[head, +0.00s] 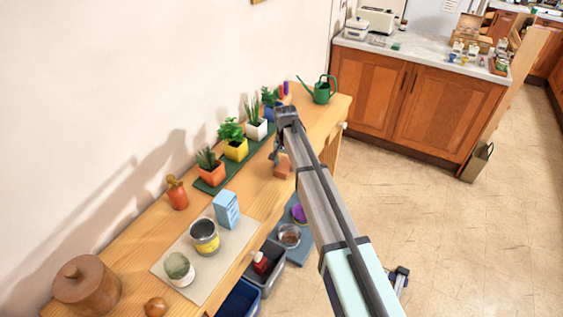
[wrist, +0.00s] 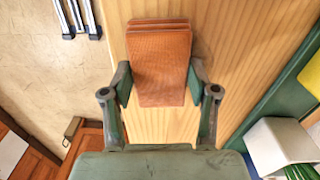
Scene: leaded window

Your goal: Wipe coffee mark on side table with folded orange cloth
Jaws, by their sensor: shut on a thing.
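The folded orange cloth (wrist: 161,60) is a flat layered block between the two fingers of my gripper (wrist: 161,84), which is shut on it. In the head view, the cloth (head: 283,167) shows just below my gripper (head: 277,155), over the front part of the wooden side table (head: 252,194). The table's bare wood (wrist: 225,45) surrounds the cloth in the wrist view. I cannot tell whether the cloth touches the wood. No coffee mark is visible; my arm and the cloth hide part of the tabletop.
Potted plants (head: 236,148) stand on a green strip along the wall side. A green watering can (head: 321,92) is at the far end. A blue carton (head: 226,209) and a yellow-banded tin (head: 204,236) stand on a pale mat nearer. Bins (head: 266,268) stand below the front edge.

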